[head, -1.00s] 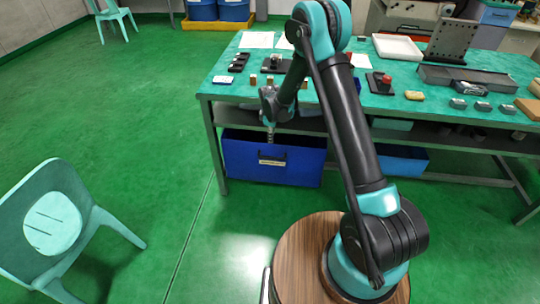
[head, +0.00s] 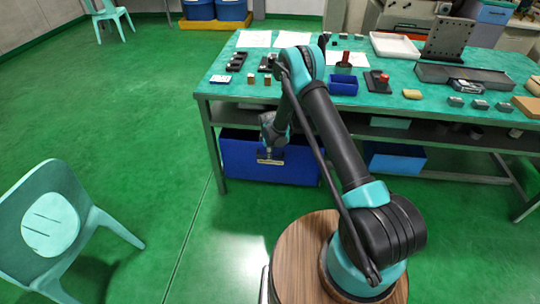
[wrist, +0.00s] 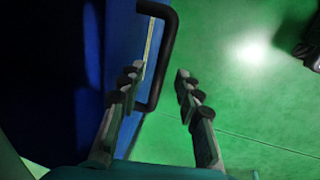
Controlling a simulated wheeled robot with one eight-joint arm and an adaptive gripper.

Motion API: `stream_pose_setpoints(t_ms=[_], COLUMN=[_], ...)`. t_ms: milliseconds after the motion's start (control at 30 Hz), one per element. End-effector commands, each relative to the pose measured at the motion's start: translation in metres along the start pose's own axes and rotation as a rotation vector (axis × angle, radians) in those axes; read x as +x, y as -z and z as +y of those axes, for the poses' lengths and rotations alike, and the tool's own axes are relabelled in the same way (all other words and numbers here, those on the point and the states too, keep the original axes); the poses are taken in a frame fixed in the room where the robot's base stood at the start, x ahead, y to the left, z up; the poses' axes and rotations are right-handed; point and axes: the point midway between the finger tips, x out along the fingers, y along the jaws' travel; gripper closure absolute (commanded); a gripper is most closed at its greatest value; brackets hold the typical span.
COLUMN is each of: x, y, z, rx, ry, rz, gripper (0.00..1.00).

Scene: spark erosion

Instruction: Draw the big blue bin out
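The big blue bin (head: 235,162) stands under the left end of the table, on the floor side below the shelf line. Its black handle (wrist: 168,45) sticks out from its front face in the wrist view. My gripper (wrist: 160,72) is open, with one finger on each side of the handle's long bar. The left finger lies between bar and bin face; contact with the bar cannot be told. In the head view my gripper (head: 269,152) is at the bin's front and partly hides the handle.
A green-topped table (head: 225,90) holds small parts and trays above the bin. A second blue bin (head: 395,160) sits under the table to the right. A light green chair (head: 55,225) stands at the left. The green floor before the bin is clear.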

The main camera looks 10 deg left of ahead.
Motion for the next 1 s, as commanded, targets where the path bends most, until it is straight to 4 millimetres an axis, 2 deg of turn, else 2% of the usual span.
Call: stream_pose_setpoints(t_ms=[200,500,800,1000], x=[0.015,0.017,0.017,0.017], y=[0.0,0.0,0.0,0.0], z=[0.0,0.0,0.0,0.0], rx=[0.0,0.0,0.0,0.0], ry=[0.0,0.0,0.0,0.0], rz=[0.0,0.0,0.0,0.0], gripper=[0.66,0.66,1.0,1.0])
